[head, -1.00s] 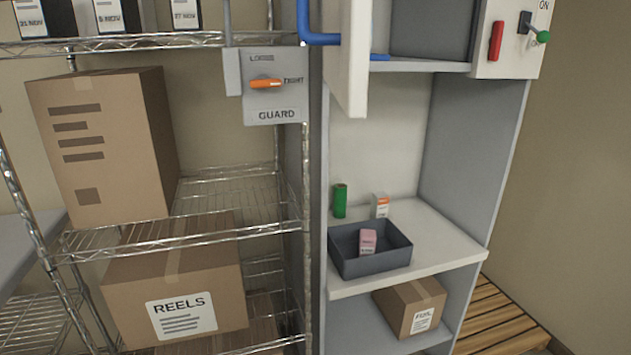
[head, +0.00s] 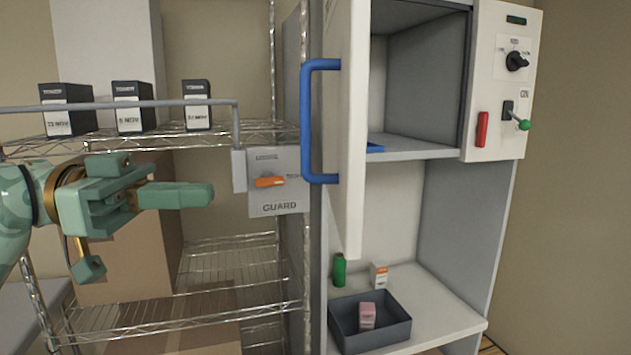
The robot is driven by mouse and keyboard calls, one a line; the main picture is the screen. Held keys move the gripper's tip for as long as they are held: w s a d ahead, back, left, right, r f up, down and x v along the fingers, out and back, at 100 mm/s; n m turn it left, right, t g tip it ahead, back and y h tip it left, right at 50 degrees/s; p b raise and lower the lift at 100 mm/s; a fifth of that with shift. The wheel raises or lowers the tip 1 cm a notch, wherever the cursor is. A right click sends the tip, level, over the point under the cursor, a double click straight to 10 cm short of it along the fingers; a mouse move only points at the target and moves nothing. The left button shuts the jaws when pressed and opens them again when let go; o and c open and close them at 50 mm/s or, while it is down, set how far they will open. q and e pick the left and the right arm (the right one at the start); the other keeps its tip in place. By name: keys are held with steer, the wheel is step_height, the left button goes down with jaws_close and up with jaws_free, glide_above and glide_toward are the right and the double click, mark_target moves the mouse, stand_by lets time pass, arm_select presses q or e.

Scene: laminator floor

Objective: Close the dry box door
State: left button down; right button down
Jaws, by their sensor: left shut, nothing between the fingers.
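The dry box door (head: 350,130) is white and stands open, swung out toward me and seen nearly edge-on. Its blue handle (head: 308,120) is on the left face of the door. The dry box interior (head: 428,80) is grey and open to view on the right, with a small blue part visible beside the door. My left gripper (head: 210,194) is shut and empty, in front of the wire shelving to the left of the handle, apart from the door. My right gripper is not in view.
Toner boxes (head: 132,110) stand on the shelf. A control panel (head: 500,90) is right of the box. A dark tray (head: 370,335) sits below.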

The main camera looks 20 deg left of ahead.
mark_target(346, 193)
arm_select(q)
steer(key=p+x, duration=0.6)
steer(key=x, duration=0.7)
steer(key=shift+w+a+r, duration=0.1)
steer(key=shift+r, duration=0.05)
steer(key=shift+w+d+p, duration=0.15)
steer(key=shift+d+p, duration=0.2)
steer(key=shift+d, duration=0.1)
steer(key=shift+w, duration=0.1)
